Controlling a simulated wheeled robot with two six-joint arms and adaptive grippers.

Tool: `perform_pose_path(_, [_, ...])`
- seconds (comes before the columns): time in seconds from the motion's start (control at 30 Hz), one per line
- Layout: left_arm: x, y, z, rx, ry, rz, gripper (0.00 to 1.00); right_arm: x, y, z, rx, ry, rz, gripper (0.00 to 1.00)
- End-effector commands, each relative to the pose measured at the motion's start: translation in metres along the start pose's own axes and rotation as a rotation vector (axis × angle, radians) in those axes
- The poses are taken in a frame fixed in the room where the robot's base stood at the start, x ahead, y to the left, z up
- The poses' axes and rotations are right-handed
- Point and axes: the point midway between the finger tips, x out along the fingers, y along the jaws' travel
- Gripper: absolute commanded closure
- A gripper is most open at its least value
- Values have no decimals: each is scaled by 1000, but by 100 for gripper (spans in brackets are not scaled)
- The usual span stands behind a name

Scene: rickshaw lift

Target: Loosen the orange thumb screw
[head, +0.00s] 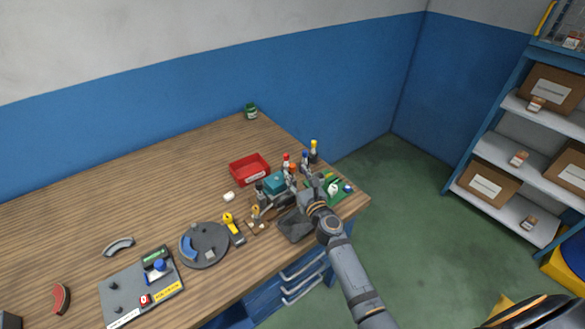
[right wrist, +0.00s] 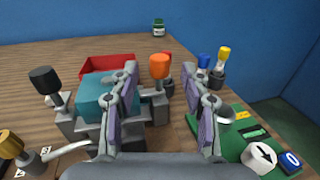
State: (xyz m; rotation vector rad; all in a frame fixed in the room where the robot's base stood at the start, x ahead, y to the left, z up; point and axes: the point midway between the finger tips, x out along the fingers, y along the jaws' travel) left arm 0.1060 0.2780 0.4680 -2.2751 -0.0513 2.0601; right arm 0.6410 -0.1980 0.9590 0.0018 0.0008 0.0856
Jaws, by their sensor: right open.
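The orange thumb screw (right wrist: 159,66) stands upright on a grey clamp block that holds a teal block (right wrist: 98,95). Its orange knob also shows small in the head view (head: 292,168). My right gripper (right wrist: 160,76) is open and empty, with one finger on each side of the orange knob in the right wrist view. The knob shows in the gap, apart from both fingers; how far ahead of the fingertips it is, I cannot tell. In the head view my right gripper (head: 306,187) is at the clamp's right side. My left gripper is not in view.
Black (right wrist: 45,80), yellow (right wrist: 223,56) and blue (right wrist: 203,62) knobs stand around the clamp, with a red one behind. A red tray (head: 249,169) lies behind it. A green board (right wrist: 240,135) is at the right, near the table's edge. The table's back left is clear.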

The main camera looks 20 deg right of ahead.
Motion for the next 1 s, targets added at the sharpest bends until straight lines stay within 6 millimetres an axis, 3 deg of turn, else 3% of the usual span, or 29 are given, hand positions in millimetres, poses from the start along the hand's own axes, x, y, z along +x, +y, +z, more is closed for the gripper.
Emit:
perform_pose_path(0.2, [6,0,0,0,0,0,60,32,0,-1,-1,0,1,54])
perform_pose_path(0.57, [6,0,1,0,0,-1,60,38,0,0,-1,0,1,55])
perform_pose_path(0.9, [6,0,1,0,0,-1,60,38,0,0,-2,0,1,100])
perform_pose_path(1.0, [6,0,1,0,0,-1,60,38,0,0,-2,0,1,100])
